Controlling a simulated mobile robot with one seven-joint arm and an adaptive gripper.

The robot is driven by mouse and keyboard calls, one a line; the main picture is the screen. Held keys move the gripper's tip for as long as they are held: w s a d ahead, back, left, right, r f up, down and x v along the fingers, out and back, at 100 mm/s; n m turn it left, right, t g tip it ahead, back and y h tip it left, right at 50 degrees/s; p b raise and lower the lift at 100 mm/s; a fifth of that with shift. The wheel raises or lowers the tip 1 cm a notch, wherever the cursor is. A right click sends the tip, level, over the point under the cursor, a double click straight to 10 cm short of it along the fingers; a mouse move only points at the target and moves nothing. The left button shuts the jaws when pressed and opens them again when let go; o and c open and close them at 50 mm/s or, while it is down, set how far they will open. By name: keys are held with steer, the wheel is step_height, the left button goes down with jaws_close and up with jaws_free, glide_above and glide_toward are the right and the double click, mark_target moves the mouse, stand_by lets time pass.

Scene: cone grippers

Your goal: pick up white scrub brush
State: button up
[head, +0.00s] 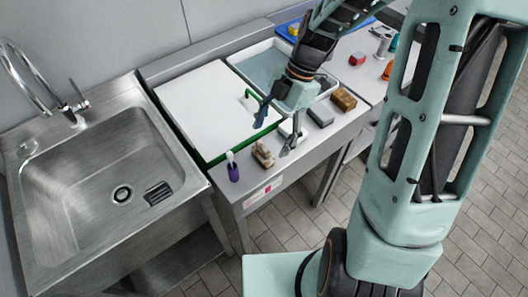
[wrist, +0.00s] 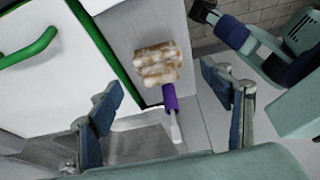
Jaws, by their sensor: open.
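A small upright item with a purple lower part and a white top (head: 232,167) stands near the counter's front left corner. It looks most like the white scrub brush, but I cannot be sure. In the wrist view it shows as a purple part with a pale, flat end (wrist: 172,118), between the finger lines. My gripper (head: 273,132) is open and empty above the counter, to the right of this item. In the wrist view my fingers (wrist: 165,88) are spread wide, touching nothing that I can make out.
A mottled brown-and-white block (head: 262,154) lies beside the purple item. A white board with green edges (head: 205,105) is behind it. A steel sink (head: 100,175) is at left. A grey block (head: 320,115), a brown block (head: 343,99) and a pale tray (head: 236,60) are nearby.

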mark_target(266, 146)
steer(key=shift+p+x, duration=0.45)
steer(key=shift+x, duration=2.7)
steer(key=shift+w+a, duration=0.1)
steer(key=shift+a, duration=0.1)
steer(key=shift+c, duration=0.5)
steer(key=shift+r, duration=0.1)
steer(key=c, duration=1.1)
